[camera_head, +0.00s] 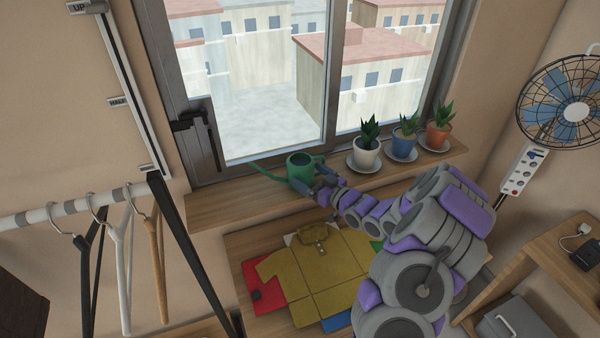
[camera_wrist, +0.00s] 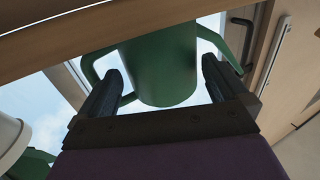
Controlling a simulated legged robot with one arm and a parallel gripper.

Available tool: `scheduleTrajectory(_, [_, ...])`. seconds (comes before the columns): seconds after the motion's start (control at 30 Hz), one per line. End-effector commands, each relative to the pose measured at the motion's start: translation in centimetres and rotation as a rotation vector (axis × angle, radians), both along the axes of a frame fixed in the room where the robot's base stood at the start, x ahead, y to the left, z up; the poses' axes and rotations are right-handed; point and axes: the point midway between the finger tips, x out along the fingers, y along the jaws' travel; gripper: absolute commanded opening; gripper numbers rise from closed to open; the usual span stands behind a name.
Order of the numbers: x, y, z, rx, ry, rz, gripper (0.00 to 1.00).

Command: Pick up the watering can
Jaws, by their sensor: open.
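The green watering can (camera_head: 299,167) stands on the wooden windowsill in the head view, its long spout pointing left and its handle to the right. My gripper (camera_head: 318,182) is at the can's right front side, with my arm reaching in from the lower right. In the wrist view the can (camera_wrist: 162,65) fills the upper middle, between and beyond the two dark fingers of my gripper (camera_wrist: 160,80). The fingers are spread apart, with visible gaps to the can's body. I cannot tell whether either finger touches the can.
Potted plants in white (camera_head: 366,153), blue (camera_head: 403,143) and orange (camera_head: 438,135) pots stand on saucers right of the can. The window (camera_head: 270,80) is behind. A folded yellow shirt (camera_head: 315,265) lies below the sill (camera_head: 230,205). A clothes rail (camera_head: 75,207) with hangers is left.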

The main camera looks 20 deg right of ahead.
Motion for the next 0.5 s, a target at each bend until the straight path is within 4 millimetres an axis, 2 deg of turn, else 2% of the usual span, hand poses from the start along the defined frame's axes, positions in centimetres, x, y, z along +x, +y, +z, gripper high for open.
scheduleTrajectory(0.3, [3.3, 1.4, 0.5, -0.002, -0.001, 0.001, 1.00])
scheduleTrajectory(0.5, [4.1, 1.7, 0.5, 0.000, 0.000, -0.001, 1.00])
